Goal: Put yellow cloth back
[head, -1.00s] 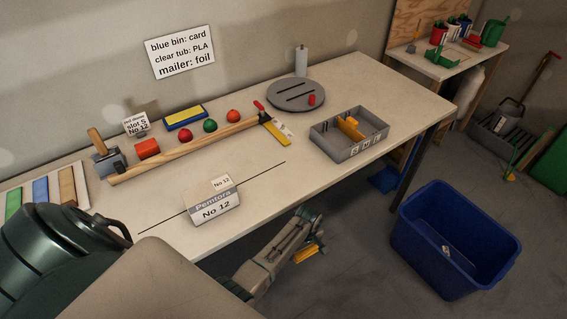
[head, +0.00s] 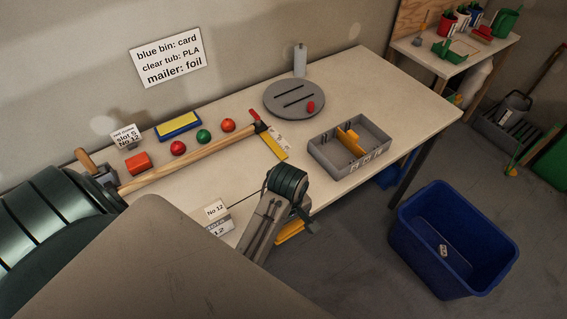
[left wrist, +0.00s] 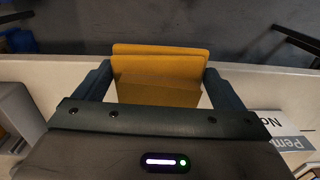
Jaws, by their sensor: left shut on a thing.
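The yellow cloth (left wrist: 160,75) looks folded and sits between the two fingers of my left gripper (left wrist: 155,85) in the left wrist view. In the head view my left gripper (head: 288,230) is at the bench's front edge, beside the white Pemfora box. A yellow bit of the cloth (head: 290,233) shows below it, the rest hidden by the gripper. My right gripper is not in view.
The bench (head: 335,100) holds a grey divided tray (head: 375,160), a grey round plate (head: 285,110), a long wooden bar (head: 200,160), coloured balls and a blue-and-yellow block (head: 179,126). The partly hidden Pemfora box (head: 215,212) is close. A blue bin (head: 410,220) stands on the floor.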

